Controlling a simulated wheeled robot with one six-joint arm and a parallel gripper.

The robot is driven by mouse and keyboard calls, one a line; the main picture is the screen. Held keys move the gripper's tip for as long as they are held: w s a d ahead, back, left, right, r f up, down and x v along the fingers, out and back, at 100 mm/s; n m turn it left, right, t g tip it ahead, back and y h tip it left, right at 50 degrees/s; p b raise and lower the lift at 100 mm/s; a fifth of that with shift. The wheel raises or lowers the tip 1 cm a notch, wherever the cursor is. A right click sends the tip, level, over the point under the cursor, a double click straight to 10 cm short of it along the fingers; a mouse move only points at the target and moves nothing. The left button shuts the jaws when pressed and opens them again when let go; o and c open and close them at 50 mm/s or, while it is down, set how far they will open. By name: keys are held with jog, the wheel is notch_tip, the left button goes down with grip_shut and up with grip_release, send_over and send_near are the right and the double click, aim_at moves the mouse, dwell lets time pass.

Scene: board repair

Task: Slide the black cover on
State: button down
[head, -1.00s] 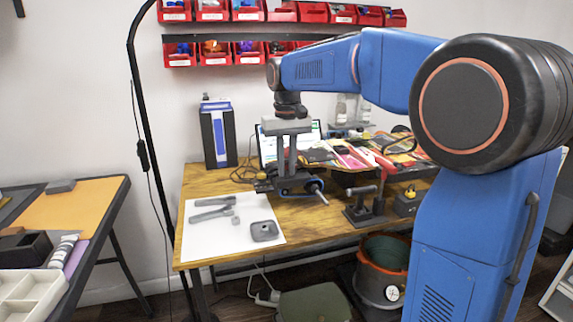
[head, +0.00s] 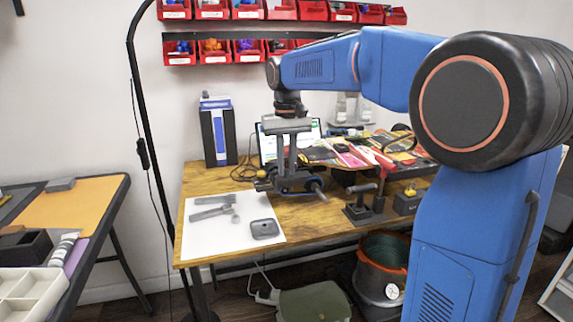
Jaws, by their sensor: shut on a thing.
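My gripper (head: 286,170) points down over the back middle of the wooden table, its two fingers close together. It is shut on a dark piece at the fingertips, which looks like the black cover. The piece is small and partly hidden by the fingers. It is right at a dark clamp-like fixture (head: 298,183) with a rod sticking out to the right. I cannot tell whether the piece touches the fixture or sits on it.
A white mat (head: 205,240) at the left holds a rounded grey part (head: 265,229) and grey tools (head: 212,208). A black handled stand (head: 363,205) is to the right. A laptop (head: 268,148) and blue-white box (head: 217,135) stand behind. Bare wood (head: 315,215) lies in front.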

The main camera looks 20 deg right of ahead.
dwell(0.3)
jog(key=c, duration=1.6)
grip_release()
jog(key=shift+c, duration=1)
jog(key=shift+r, duration=3.75)
jog(key=shift+s, duration=0.1)
